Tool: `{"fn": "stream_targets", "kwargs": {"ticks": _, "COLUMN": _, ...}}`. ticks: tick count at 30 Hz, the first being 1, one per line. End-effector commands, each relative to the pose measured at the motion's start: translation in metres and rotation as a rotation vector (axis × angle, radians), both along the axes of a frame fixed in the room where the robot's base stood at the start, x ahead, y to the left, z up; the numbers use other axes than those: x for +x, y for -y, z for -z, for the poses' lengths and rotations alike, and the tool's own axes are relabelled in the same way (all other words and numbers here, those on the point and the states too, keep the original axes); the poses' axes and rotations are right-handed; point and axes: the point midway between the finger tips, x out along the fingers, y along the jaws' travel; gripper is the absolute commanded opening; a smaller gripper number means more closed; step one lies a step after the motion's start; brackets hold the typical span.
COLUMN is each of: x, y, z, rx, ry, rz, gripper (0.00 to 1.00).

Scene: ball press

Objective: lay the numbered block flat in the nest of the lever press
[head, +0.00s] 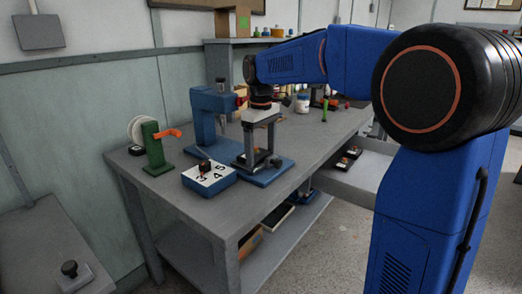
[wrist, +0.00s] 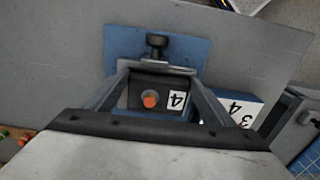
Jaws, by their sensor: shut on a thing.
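The numbered block (wrist: 176,100) is dark, with a white label reading 4 and an orange round spot on its upper face. My gripper (wrist: 157,84) is shut on it, one finger on each side. In the head view my gripper (head: 259,158) points down, low over the blue base plate (head: 272,176) of the lever press (head: 206,110). The block looks about level in the wrist view. My fingers and the block hide most of the nest, so I cannot tell whether the block touches it. A black knob (wrist: 156,40) stands on the blue plate just beyond my fingertips.
A blue box (head: 209,178) marked 3, 4, 5 with a small dark piece on top stands left of the press base. A green stand (head: 154,148) with an orange arm is farther left. An open drawer (head: 345,180) juts out at right. The bench's front left is clear.

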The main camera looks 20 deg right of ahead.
Motion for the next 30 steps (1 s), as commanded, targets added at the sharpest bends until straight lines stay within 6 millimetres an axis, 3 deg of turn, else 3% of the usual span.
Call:
{"fn": "stream_targets", "kwargs": {"ticks": 4, "x": 0.000, "y": 0.000, "z": 0.003, "rx": 0.000, "ry": 0.000, "rz": 0.000, "gripper": 0.54}}
{"fn": "stream_targets", "kwargs": {"ticks": 5, "x": 0.000, "y": 0.000, "z": 0.003, "rx": 0.000, "ry": 0.000, "rz": 0.000, "gripper": 0.85}}
{"fn": "stream_targets", "kwargs": {"ticks": 7, "x": 0.000, "y": 0.000, "z": 0.003, "rx": 0.000, "ry": 0.000, "rz": 0.000, "gripper": 0.99}}
{"fn": "stream_targets", "kwargs": {"ticks": 20, "x": 0.001, "y": 0.000, "z": -0.007, "rx": 0.000, "ry": 0.001, "rz": 0.000, "gripper": 0.99}}
{"fn": "stream_targets", "kwargs": {"ticks": 30, "x": 0.001, "y": 0.000, "z": -0.069, "rx": 0.001, "ry": 0.003, "rz": 0.000, "gripper": 0.99}}
